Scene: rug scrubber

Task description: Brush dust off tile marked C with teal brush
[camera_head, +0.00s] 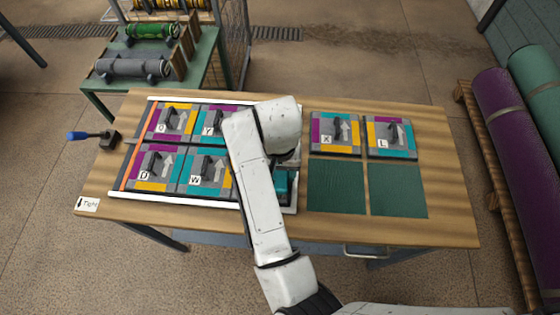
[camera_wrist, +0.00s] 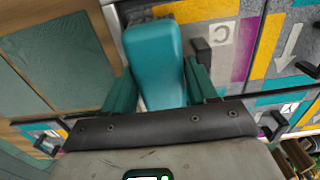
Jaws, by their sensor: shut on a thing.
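The teal brush (camera_wrist: 155,52) shows in the wrist view as a rounded teal block between the two teal fingers of my gripper (camera_wrist: 160,72), which is shut on it. Its bristle end is hidden. The tile marked C (camera_wrist: 222,36) lies just beyond and to the right of the brush in the wrist view. It has grey, yellow and purple patches and a dark handle. I cannot make out dust on it. In the head view my arm hides this tile and most of the gripper; a teal piece (camera_head: 282,183) shows beside the arm.
A white-edged tray (camera_head: 210,199) holds several lettered tiles. Tiles X (camera_head: 336,134) and L (camera_head: 391,137) lie to the right, above two bare green pads (camera_head: 336,187). A blue-handled tool (camera_head: 88,136) lies at the table's left edge.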

